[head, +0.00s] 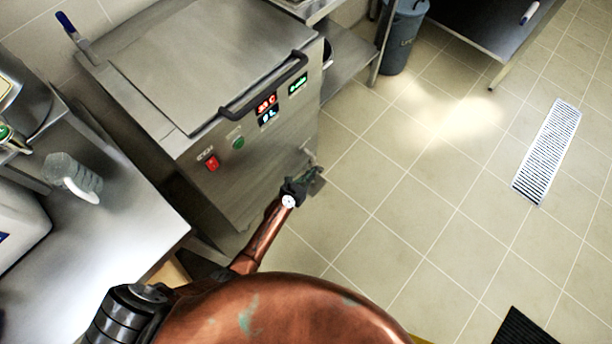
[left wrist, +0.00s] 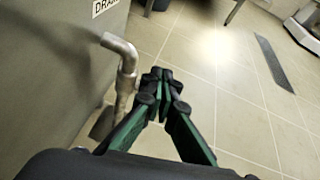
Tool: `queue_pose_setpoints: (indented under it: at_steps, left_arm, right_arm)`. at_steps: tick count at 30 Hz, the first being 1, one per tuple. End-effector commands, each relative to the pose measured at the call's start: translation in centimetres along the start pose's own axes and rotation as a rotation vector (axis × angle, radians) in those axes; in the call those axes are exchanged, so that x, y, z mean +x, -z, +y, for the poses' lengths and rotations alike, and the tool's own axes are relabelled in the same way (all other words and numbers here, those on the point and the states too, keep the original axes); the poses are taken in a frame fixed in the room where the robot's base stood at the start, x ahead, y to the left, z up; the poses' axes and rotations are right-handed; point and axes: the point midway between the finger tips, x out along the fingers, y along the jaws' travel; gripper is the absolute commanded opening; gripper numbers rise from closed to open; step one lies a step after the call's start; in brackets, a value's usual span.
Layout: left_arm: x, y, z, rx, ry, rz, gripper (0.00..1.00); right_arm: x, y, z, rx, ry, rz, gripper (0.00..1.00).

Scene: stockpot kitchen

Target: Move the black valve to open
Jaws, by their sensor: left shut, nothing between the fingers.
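The steel stockpot machine (head: 225,120) stands left of centre in the head view. In the left wrist view its grey side panel (left wrist: 50,75) carries a label ending in a partly cut-off "DRAIN" (left wrist: 105,5). A grey elbow drain pipe (left wrist: 122,52) sticks out of that panel and bends down. I cannot make out a black valve in either view; the gripper may hide it. My left gripper (head: 316,180) is low at the machine's front right corner. Its green-and-black fingers (left wrist: 165,76) are shut and empty, just right of the pipe, apparently apart from it. My right gripper is out of view.
The machine's lid has a black bar handle (head: 264,90). A steel counter (head: 125,215) with a glass jug (head: 72,175) stands at left. A grey bin (head: 402,38) is at the back. The tiled floor right of the machine is open, with a floor grate (head: 547,152).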

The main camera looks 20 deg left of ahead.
Motion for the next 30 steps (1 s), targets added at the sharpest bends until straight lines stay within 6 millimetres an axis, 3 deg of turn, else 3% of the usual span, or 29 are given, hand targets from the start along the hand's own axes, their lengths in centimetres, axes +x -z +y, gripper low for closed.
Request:
queue_pose_setpoints:
  at_steps: [12, 30]
  left_arm:
    - [2.4, -2.9, -0.9, 0.001, 0.002, -0.001, 0.0]
    - [3.5, -3.6, -1.1, 0.001, 0.002, 0.0, 0.0]
  right_arm:
    - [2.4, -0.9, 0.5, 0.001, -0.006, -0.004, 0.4]
    - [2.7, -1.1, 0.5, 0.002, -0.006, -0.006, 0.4]
